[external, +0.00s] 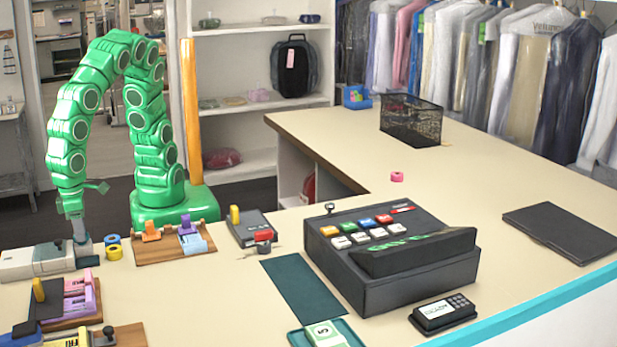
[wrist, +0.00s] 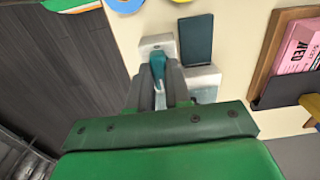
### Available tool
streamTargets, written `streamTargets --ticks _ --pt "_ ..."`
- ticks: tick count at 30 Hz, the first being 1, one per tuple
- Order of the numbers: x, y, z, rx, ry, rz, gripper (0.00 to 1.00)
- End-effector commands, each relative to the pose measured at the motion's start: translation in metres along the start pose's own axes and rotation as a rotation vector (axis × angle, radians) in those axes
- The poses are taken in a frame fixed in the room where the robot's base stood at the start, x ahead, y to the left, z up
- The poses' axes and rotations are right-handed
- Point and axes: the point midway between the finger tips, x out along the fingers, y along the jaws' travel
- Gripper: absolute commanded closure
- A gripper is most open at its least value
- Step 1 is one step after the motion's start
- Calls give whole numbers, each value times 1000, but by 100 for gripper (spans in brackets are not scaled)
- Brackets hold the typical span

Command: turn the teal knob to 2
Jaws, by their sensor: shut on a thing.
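The teal knob (wrist: 158,66) shows in the wrist view on a small pale plate (wrist: 157,44). My gripper (wrist: 161,82) is shut on the knob, with one grey finger on each side of it. In the external view my gripper (external: 80,238) points down at the right end of a pale grey device (external: 35,262) at the left of the counter. The knob is hidden there by the fingers. A dark teal pad (wrist: 195,40) lies to the right of the knob in the wrist view. No number marks around the knob are readable.
Yellow and blue tape rolls (external: 113,246) stand just right of the device. A wooden tray (external: 176,252) with orange and purple pieces is beyond them. Another rack with pink tags (external: 80,298) is in front. A black cash register (external: 390,255) stands mid-counter; the back counter is mostly clear.

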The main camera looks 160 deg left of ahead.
Motion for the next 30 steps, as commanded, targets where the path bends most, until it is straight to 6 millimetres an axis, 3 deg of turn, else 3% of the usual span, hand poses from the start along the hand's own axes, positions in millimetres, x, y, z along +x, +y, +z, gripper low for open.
streamTargets --ticks 13,14,19,30 --pt "0 0 1 11 -2 -1 100" --pt "0 0 1 11 -1 -1 80" --pt "0 0 1 11 -1 -1 56" --pt "-3 0 0 10 0 -1 56"
